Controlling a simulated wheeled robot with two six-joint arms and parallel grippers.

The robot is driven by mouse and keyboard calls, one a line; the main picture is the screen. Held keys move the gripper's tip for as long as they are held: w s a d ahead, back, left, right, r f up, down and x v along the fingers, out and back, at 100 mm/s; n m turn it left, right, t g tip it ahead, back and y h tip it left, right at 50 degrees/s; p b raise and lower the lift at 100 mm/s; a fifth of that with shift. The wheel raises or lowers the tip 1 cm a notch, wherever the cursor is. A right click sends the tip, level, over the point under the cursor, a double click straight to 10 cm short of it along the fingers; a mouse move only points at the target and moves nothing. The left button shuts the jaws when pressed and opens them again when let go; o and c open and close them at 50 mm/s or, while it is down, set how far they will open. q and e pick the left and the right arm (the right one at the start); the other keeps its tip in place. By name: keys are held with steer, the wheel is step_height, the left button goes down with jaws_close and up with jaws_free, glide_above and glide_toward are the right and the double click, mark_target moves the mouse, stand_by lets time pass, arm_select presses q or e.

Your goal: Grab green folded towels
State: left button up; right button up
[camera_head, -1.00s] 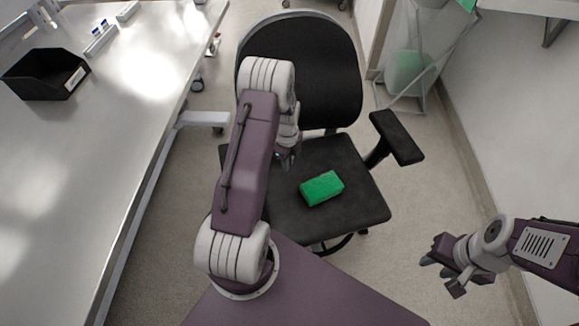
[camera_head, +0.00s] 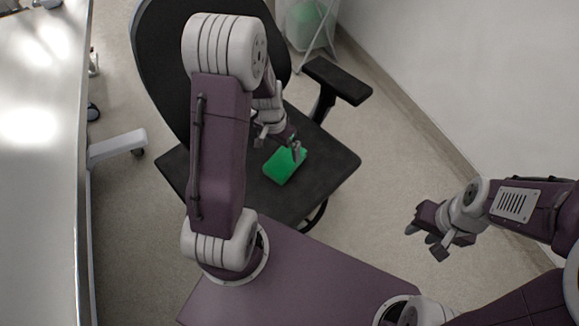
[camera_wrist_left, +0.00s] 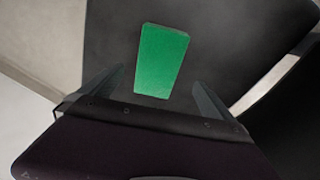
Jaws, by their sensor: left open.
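A green folded towel (camera_head: 285,165) lies on the black seat of an office chair. It also shows in the left wrist view (camera_wrist_left: 161,62), ahead of the fingers and between their lines. My left gripper (camera_head: 279,146) is above the seat at the towel's upper edge, and its tip covers a little of the towel in the head view. In the left wrist view its two fingers (camera_wrist_left: 160,95) are spread apart with nothing between them. My right gripper (camera_head: 428,238) hangs over the floor at the right, away from the towel. Its jaws look apart and empty.
The chair seat (camera_head: 325,170) is otherwise bare. The chair's armrest (camera_head: 338,80) rises at the right and its backrest (camera_head: 160,60) stands behind. A metal table (camera_head: 40,200) runs along the left. A wire-framed bin with a green bag (camera_head: 305,22) stands behind.

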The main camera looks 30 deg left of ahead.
mark_target(285, 159)
arm_select(q)
steer(key=shift+w+d+f, duration=0.15)
steer(key=shift+w+d, duration=0.15)
step_height(285, 159, down, 4)
steer(key=shift+w+r+b, duration=0.1)
steer(key=shift+w+b, duration=0.05)
steer(key=shift+b, duration=0.65)
steer(key=shift+w, duration=0.1)
steer(key=f+b, duration=0.2)
steer(key=f, duration=0.2)
steer(key=shift+w+f, duration=0.35)
steer(key=shift+f, duration=0.3)
steer(key=shift+r, duration=0.1)
arm_select(e)
steer(key=f, duration=0.4)
steer(key=shift+w+d+f, duration=0.1)
steer(key=shift+w+d, duration=0.05)
steer(key=shift+w, duration=0.05)
arm_select(q)
steer(key=shift+c, duration=0.3)
